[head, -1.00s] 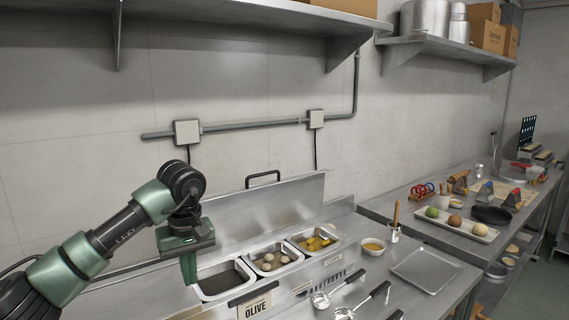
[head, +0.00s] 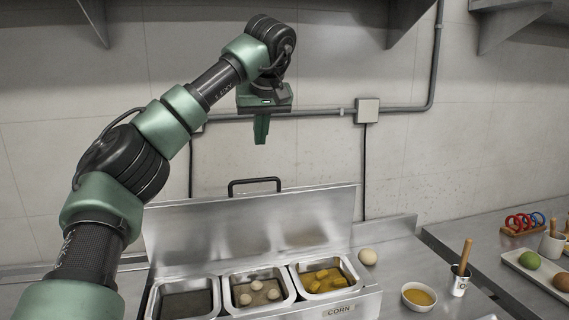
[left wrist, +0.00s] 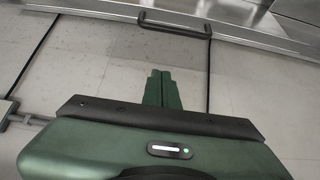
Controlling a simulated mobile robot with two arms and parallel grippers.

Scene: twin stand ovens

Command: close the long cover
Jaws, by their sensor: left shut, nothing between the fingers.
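The long cover (head: 250,228) is a steel lid standing open, leaning up behind a row of food pans, with a black bar handle (head: 254,183) on its upper edge. The handle also shows in the left wrist view (left wrist: 175,27), near the top of the picture. My left gripper (head: 261,140) is shut and empty, pointing down, in the air above the handle and apart from it. Its fingers also show in the left wrist view (left wrist: 161,80). My right gripper is not in view.
Below the cover are a dark pan (head: 186,302), a pan with pale balls (head: 258,290) and a pan with yellow pieces (head: 322,277). A round pale ball (head: 368,257), a bowl (head: 418,296) and a cup (head: 460,282) stand to the right. A wall pipe (head: 320,113) runs behind.

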